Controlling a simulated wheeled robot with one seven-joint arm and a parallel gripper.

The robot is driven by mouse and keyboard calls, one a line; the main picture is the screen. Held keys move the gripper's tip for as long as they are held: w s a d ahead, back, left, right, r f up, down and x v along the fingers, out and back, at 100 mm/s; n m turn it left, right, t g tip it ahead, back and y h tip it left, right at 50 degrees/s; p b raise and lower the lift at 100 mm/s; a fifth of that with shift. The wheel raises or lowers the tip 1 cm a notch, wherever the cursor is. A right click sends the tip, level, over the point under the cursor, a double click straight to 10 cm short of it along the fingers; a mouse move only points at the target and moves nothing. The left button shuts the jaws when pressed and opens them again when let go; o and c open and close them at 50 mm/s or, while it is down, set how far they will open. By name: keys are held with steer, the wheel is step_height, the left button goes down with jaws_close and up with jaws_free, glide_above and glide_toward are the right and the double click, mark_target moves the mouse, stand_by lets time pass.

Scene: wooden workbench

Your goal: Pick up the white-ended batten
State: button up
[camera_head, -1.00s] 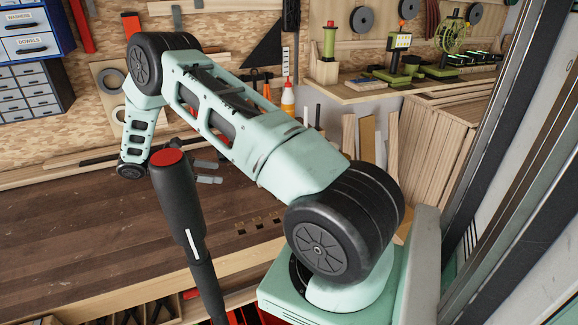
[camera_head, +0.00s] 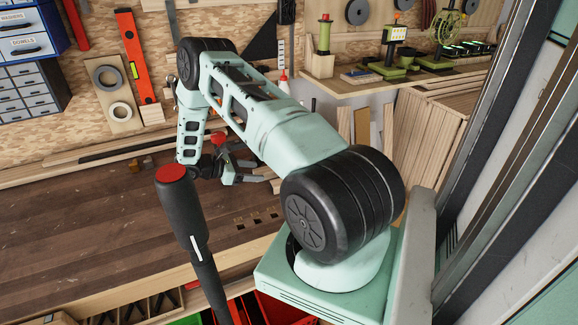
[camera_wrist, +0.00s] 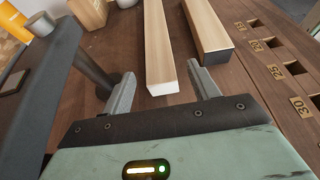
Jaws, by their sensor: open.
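The white-ended batten (camera_wrist: 159,50) lies on the bench in the wrist view, its white end toward me. My gripper (camera_wrist: 158,92) is open, with the white end between and just beyond its fingertips; I cannot tell the height between them. A second batten (camera_wrist: 207,30) with a dark end lies close to the right, just past the right fingertip.
The bench (camera_head: 70,230) has a row of numbered square holes (camera_wrist: 275,43) on the right in the wrist view. A dark post stands left of my left finger.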

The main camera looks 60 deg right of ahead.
mark_target(259, 171)
steer(key=shift+p+x, duration=0.4)
steer(key=shift+x, duration=1.5)
steer(key=c, duration=1.1)
steer(key=shift+r, duration=0.1)
